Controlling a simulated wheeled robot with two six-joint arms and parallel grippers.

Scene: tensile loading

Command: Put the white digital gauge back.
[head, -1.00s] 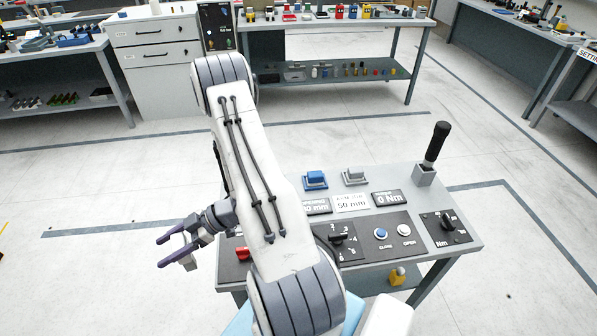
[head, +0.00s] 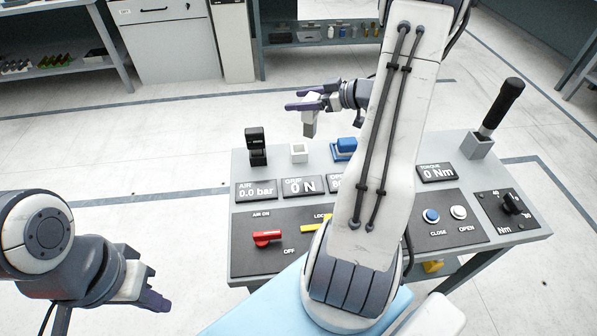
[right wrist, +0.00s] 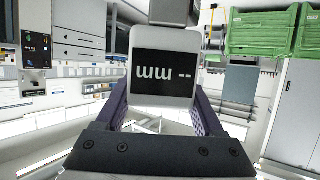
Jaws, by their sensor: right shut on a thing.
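The white digital gauge (right wrist: 164,62) has a black screen, upside down in the right wrist view, between my right gripper's two fingers (right wrist: 165,105). In the head view my right gripper (head: 308,99) is shut on it, and the pale gauge (head: 310,124) hangs below the fingers, above the back edge of the console (head: 240,190). A small white holder (head: 299,152) stands on the console just below the gauge in the picture; they look apart. My left gripper (head: 150,300) is at lower left, away from the console; its finger gap is unclear.
A black device (head: 256,146) stands left of the white holder and a blue block (head: 344,148) right of it. A black-handled lever (head: 502,105) rises at the right. My right arm hides the console's middle. The floor to the left is clear.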

